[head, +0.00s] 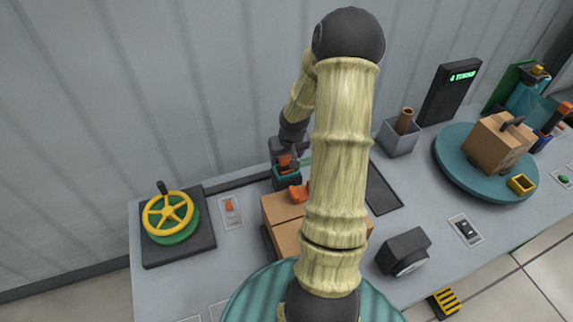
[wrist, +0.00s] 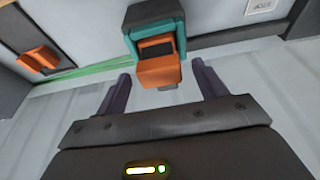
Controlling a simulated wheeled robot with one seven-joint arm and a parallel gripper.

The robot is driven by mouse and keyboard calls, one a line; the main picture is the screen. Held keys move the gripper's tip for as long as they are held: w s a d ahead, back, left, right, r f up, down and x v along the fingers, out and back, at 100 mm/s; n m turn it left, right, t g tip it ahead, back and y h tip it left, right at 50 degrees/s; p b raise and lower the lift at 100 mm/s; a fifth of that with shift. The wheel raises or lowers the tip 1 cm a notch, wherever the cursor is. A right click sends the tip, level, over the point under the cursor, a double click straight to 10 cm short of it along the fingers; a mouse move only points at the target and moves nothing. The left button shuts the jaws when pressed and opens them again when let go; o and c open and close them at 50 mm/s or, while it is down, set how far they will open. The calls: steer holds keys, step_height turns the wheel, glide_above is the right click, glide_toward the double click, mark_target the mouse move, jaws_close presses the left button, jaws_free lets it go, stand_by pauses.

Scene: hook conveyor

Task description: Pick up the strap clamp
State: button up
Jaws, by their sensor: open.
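A teal block with an orange part and a dark window, which looks like the strap clamp (wrist: 158,45), is ahead of my gripper in the wrist view. My gripper (wrist: 160,74) is open, with one dark finger on each side of the orange end. I cannot tell whether either finger touches it. In the head view the clamp's teal body (head: 287,182) shows beside the cardboard box, below my gripper (head: 287,158). My arm hides part of that area.
A cardboard box (head: 283,238) with an orange piece (head: 298,192) stands close by. A yellow handwheel (head: 168,215) is at left. A grey bin (head: 398,137), a dark block (head: 403,250) and a teal turntable (head: 455,165) with another box are at right. A wall runs behind.

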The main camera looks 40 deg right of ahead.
mark_target(286, 157)
steer(key=shift+x, duration=1.6)
steer(key=shift+s, duration=0.1)
steer(key=shift+r, duration=0.1)
steer(key=c, duration=1.1)
steer(key=shift+c, duration=0.2)
steer(key=shift+r, duration=0.1)
step_height(286, 157, up, 10)
steer(key=shift+f, duration=0.1)
